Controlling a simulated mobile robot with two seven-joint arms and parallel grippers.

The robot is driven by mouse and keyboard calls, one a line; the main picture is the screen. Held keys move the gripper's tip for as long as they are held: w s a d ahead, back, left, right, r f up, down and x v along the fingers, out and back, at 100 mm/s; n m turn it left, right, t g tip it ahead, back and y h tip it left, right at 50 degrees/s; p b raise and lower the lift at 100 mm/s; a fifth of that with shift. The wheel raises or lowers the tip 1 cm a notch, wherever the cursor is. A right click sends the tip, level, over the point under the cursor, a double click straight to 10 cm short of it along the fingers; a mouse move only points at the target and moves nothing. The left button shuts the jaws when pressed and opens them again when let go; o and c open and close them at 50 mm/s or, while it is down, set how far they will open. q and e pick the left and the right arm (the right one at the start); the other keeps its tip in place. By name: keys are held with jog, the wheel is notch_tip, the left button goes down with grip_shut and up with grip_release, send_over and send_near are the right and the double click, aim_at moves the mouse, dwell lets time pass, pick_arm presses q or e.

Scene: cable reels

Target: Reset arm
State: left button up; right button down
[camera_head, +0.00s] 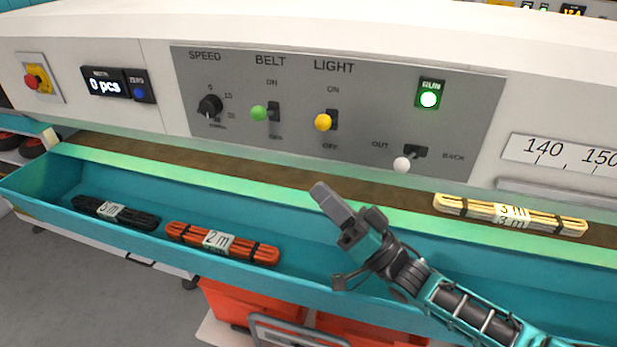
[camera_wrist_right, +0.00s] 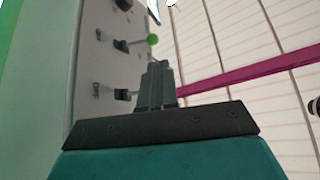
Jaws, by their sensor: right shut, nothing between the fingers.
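My right gripper (camera_head: 332,203) is in front of the machine's control panel, above the teal tray, with its arm coming in from the lower right. Its fingers are together and empty. They also show in the right wrist view (camera_wrist_right: 158,86), touching nothing that I can see, with the panel's switches at the left. The grey control panel (camera_head: 375,85) carries a speed knob (camera_head: 210,106), a green belt switch (camera_head: 260,113), a yellow light switch (camera_head: 324,122), a white out/back lever (camera_head: 404,163) and a lit green run button (camera_head: 429,97). My left gripper is out of view.
The teal tray (camera_head: 60,190) holds a black 3 m cable bundle (camera_head: 116,212) and a red 2 m bundle (camera_head: 222,243). A cream 3 m bundle (camera_head: 510,214) lies on the belt at the right. Red crates (camera_head: 255,304) stand below the tray. The counter (camera_head: 104,86) reads 0 pcs.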

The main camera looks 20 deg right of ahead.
jog(key=shift+s+d+f, duration=0.2)
jog(key=shift+s+d, duration=0.05)
jog(key=shift+s, duration=0.2)
jog(key=s+f+g+h, duration=0.1)
jog(key=f+h, duration=0.2)
jog(key=s+a+f+g+h, duration=0.1)
jog(key=f+g+h, duration=0.1)
jog(key=f+h, duration=0.1)
jog(key=s+a+f+g+h, duration=0.1)
jog(key=f+g+h, duration=0.1)
jog(key=f+h, duration=0.1)
jog(key=shift+a+f+m+h, duration=0.25)
jog(key=shift+f+m+h, duration=0.05)
jog(key=shift+f+m, duration=0.1)
jog(key=s+d+f+n+g+h, duration=0.1)
jog(key=s+d+f+g+h, duration=0.15)
jog(key=s+g, duration=0.45)
jog(key=s+d+f+g+h, duration=0.2)
jog(key=s+d+g+h, duration=0.15)
jog(key=s, duration=0.75)
jog(key=w+a+f+n+t+y+p, duration=0.1)
jog(key=w+a+f+t+y+p, duration=0.1)
jog(key=w+f+t, duration=0.4)
jog(key=shift+w+a+f+t+y+p, duration=0.3)
jog(key=shift+w+t+y+p, duration=0.15)
jog(key=shift+w+t, duration=0.25)
